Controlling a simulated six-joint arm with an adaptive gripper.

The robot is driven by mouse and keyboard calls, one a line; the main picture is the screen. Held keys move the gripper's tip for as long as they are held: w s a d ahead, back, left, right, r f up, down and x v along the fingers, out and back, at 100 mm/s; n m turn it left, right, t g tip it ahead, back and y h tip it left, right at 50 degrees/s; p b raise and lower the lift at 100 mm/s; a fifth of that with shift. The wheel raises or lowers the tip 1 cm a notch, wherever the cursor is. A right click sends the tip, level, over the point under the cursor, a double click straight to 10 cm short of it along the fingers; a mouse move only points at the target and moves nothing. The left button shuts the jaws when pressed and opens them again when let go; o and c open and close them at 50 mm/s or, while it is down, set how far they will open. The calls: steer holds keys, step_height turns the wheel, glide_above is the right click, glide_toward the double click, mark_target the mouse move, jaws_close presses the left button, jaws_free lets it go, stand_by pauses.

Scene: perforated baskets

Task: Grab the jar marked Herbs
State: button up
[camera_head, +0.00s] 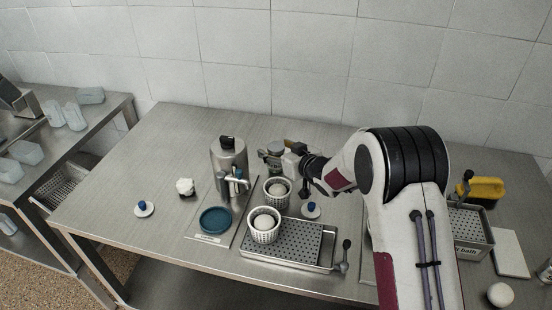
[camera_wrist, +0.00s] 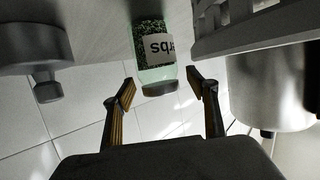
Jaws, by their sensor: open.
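The jar (camera_wrist: 153,50) is clear glass with green flakes inside. Its white label is upside down in the wrist view and partly cut off, with letters that fit the end of "Herbs". In the head view a small jar with a grey lid (camera_head: 275,147) stands behind the baskets, just left of my gripper (camera_head: 291,160). My gripper in the wrist view (camera_wrist: 161,82) is open, with one finger on each side of the jar's near end. I see no finger closed on the glass.
A white perforated basket (camera_head: 277,192) stands close in front of the jar; another (camera_head: 265,225) sits nearer. A tall steel dispenser (camera_head: 229,155) stands to the left. A perforated steel tray (camera_head: 290,242) lies in front. The table's left part is mostly clear.

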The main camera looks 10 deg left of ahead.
steer(key=shift+w+a, duration=0.2)
steer(key=shift+c, duration=0.3)
steer(key=c, duration=1.4)
steer(key=shift+r, duration=0.15)
steer(key=shift+r, duration=4.85)
